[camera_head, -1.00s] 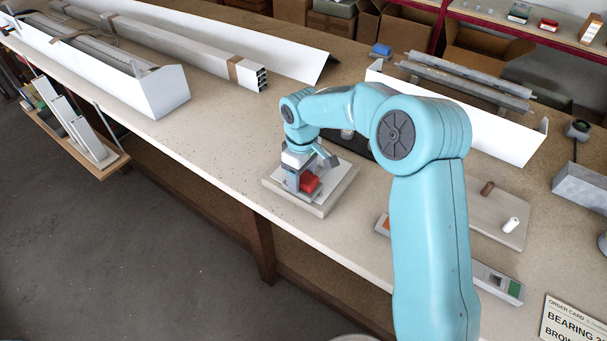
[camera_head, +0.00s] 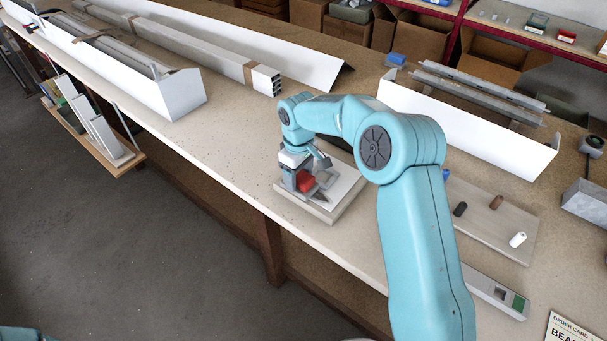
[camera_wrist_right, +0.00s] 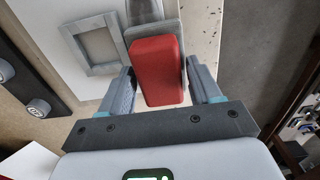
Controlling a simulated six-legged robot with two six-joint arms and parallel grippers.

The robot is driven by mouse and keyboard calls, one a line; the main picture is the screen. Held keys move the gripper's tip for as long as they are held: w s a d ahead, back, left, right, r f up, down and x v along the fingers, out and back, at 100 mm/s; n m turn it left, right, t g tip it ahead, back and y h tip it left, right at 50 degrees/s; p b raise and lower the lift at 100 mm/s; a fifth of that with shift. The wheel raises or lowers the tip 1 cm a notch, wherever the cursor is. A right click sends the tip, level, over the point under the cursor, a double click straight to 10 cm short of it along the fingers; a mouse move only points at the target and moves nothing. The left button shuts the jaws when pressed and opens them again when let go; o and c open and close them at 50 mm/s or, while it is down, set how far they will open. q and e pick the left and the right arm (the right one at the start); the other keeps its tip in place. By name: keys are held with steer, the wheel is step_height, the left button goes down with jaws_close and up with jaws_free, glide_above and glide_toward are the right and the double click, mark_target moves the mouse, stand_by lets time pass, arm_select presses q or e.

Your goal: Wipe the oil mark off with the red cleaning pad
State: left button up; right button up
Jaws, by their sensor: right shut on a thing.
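The red cleaning pad (camera_head: 306,181) sits between the fingers of my right gripper (camera_head: 304,189). In the right wrist view the red pad (camera_wrist_right: 158,75) has a gripper finger close on each side, with a grey part at its far end. My right gripper is shut on the pad, low over the left part of a pale flat board (camera_head: 343,193) on the bench. The wrist view shows the white board (camera_wrist_right: 75,12) with a raised grey square frame (camera_wrist_right: 102,44). I cannot make out an oil mark; the pad and arm cover part of the board. My left gripper is out of view.
A long white profile (camera_head: 460,125) with grey bars lies behind my arm. A grey board (camera_head: 490,225) with small pegs is to the right. A white channel (camera_head: 180,97) stands at the left. The bench's front edge is close to the board.

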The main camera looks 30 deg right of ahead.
mark_target(309, 181)
steer(key=shift+w+a+p, duration=0.3)
steer(key=shift+w, duration=0.45)
steer(key=shift+s+d+f+b, duration=0.2)
steer(key=shift+s+d+b, duration=0.15)
steer(key=shift+s+b, duration=0.4)
steer(key=shift+s+d+b, duration=0.25)
steer(key=shift+s+b, duration=0.05)
steer(key=shift+s, duration=0.4)
steer(key=shift+s+d+b, duration=0.3)
steer(key=shift+s+b, duration=0.2)
steer(key=shift+s, duration=0.35)
steer(key=shift+s+d+r, duration=0.1)
steer(key=shift+s+d, duration=0.15)
steer(key=shift+s, duration=0.35)
